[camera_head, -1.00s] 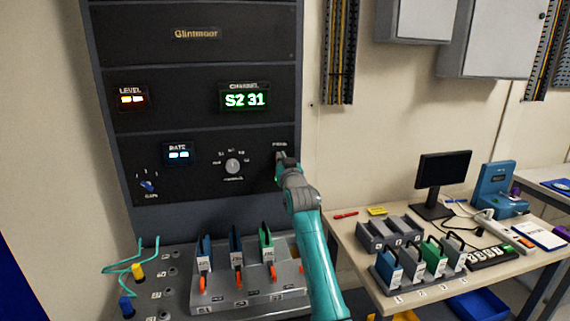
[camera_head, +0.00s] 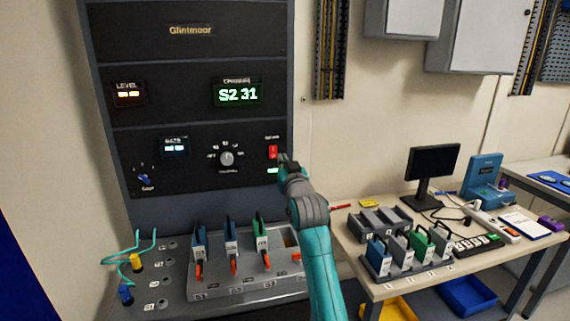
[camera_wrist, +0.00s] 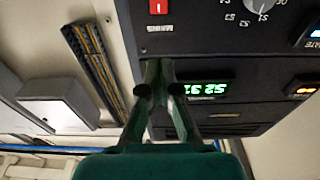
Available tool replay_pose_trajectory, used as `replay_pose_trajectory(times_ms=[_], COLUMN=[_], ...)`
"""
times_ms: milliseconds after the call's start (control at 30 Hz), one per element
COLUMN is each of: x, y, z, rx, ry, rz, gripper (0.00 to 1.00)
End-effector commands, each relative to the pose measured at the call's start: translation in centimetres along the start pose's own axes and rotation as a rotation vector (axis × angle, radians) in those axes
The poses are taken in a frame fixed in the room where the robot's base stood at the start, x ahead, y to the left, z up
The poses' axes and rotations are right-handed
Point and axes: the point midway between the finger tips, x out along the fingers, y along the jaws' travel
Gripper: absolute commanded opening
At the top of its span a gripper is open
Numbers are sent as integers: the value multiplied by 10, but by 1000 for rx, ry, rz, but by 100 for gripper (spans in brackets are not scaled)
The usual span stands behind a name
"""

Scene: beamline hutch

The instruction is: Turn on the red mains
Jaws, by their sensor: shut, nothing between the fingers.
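The red mains switch (camera_head: 273,152) is on the right side of the dark rack panel (camera_head: 195,200), under a small label. A green lamp (camera_head: 272,170) glows just below it. In the wrist view the red switch (camera_wrist: 158,7) shows at the top edge with a white mark, its label reading MAINS upside down. In the wrist view my gripper's fingers (camera_wrist: 158,68) meet in front of the panel.
Below is a sloped console (camera_head: 215,290) with modules and orange levers. A table (camera_head: 385,290) at right holds more modules and a monitor (camera_head: 433,165).

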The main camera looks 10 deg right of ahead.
Motion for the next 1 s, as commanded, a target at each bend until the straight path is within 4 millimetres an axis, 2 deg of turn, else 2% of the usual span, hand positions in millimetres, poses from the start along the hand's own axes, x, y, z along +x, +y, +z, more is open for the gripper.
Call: replay_pose_trajectory(times_ms=[200,567,667,767,867,1000], x=[-16,-17,-20,-32,-54,-94], y=[0,0,0,0,0,0], z=[-4,-4,4,28,65,120], rx=[0,0,0,0,0,0], ry=[0,0,-4,-16,-34,-58], rz=[0,0,0,0,0,0], gripper=[0,0,0,0,0,0])
